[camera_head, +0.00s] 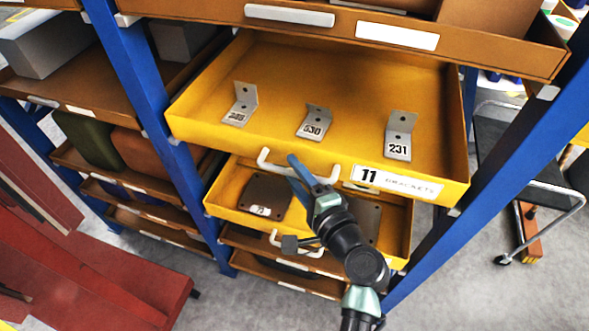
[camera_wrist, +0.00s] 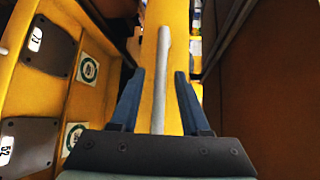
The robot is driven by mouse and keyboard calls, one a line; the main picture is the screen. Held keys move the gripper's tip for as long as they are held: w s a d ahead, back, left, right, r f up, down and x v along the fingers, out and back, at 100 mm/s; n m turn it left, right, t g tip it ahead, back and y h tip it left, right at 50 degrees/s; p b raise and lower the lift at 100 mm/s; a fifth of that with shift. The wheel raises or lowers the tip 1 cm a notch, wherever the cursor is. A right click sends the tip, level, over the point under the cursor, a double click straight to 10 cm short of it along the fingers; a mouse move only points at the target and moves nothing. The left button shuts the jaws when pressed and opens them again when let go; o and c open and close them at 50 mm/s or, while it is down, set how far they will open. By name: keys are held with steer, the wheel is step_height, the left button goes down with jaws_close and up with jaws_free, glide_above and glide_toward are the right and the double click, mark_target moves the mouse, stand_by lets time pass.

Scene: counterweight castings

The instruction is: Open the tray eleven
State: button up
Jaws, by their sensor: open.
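Tray eleven (camera_head: 300,154) is a yellow tray marked "11 BRACKETS" on its front label (camera_head: 396,183), standing well out of the rack in the head view. Three grey metal brackets with number tags lie in it; the right one (camera_head: 399,134) reads 231. A pale bar handle (camera_head: 265,163) is on its front. My gripper (camera_head: 296,169) is at this handle. In the wrist view the handle bar (camera_wrist: 162,70) runs between the two blue fingers of my gripper (camera_wrist: 159,73). The fingers are open, with a gap on each side of the bar.
A second yellow tray (camera_head: 220,199) below also stands partly out, holding dark plates (camera_head: 265,192). Brown trays (camera_head: 340,25) are above and below. Blue rack posts (camera_head: 150,110) flank the trays. A red bench-like object (camera_head: 80,270) stands at lower left. Grey floor (camera_head: 225,300) is open in front.

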steer(key=shift+w+a, duration=0.1)
steer(key=shift+w, duration=0.15)
jaws_close()
stand_by(1.4)
